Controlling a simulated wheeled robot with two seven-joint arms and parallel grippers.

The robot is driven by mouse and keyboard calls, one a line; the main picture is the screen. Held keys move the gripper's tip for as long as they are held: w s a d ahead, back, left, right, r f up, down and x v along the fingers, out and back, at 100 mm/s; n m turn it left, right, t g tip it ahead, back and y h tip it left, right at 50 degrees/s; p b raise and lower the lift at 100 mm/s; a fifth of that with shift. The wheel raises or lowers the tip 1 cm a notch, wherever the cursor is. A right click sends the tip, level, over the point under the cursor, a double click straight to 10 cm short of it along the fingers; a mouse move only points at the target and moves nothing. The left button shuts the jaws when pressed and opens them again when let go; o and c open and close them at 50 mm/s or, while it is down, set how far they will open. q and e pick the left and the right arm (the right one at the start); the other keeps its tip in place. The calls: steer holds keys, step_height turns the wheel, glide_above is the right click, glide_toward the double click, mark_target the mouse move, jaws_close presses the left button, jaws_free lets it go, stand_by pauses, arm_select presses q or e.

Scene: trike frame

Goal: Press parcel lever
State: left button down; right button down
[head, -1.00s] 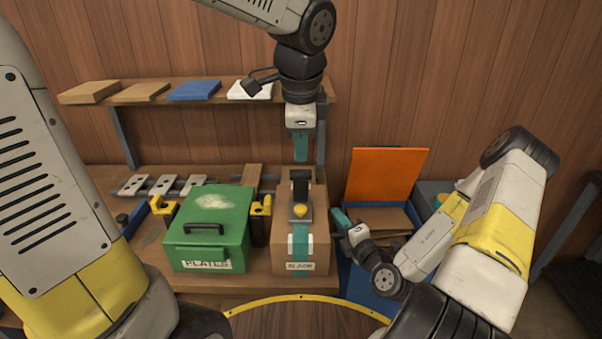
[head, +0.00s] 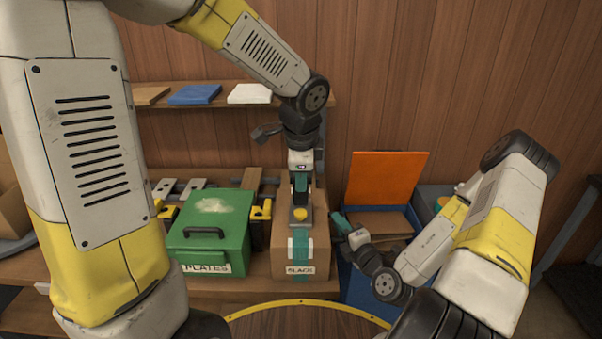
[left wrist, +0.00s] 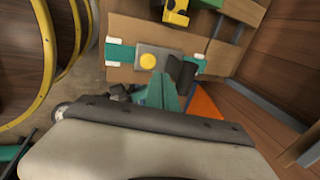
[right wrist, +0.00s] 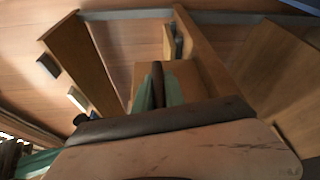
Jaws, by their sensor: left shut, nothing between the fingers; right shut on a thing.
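The cardboard parcel (head: 285,250) stands on the bench, with a teal strip and a label on its front. On top is a grey plate with a yellow round knob (head: 300,214) and a black lever (head: 300,198) behind it. My left gripper (head: 300,182) points down, shut and empty, at the lever. In the left wrist view its fingertips (left wrist: 163,90) are close beside the lever (left wrist: 182,72); I cannot tell whether they touch. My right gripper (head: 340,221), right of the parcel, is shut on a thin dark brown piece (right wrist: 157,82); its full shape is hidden.
A green box (head: 215,235) with a handle stands left of the parcel, beside yellow clamps. A blue bin (head: 358,285) with an orange panel (head: 388,178) behind it is at right. A shelf (head: 230,103) with flat boards runs behind. A round yellow-rimmed table (head: 300,305) is in front.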

arm_select(q)
steer(key=shift+w+f, duration=0.2)
steer(key=shift+w, duration=0.9)
steer(key=w+g, duration=0.4)
steer(key=shift+w+r, duration=0.15)
steer(key=shift+w, duration=0.25)
steer(key=w, duration=0.3)
steer(key=shift+f+g, duration=0.3)
steer(key=shift+w+a, duration=0.1)
steer(key=shift+w, duration=0.05)
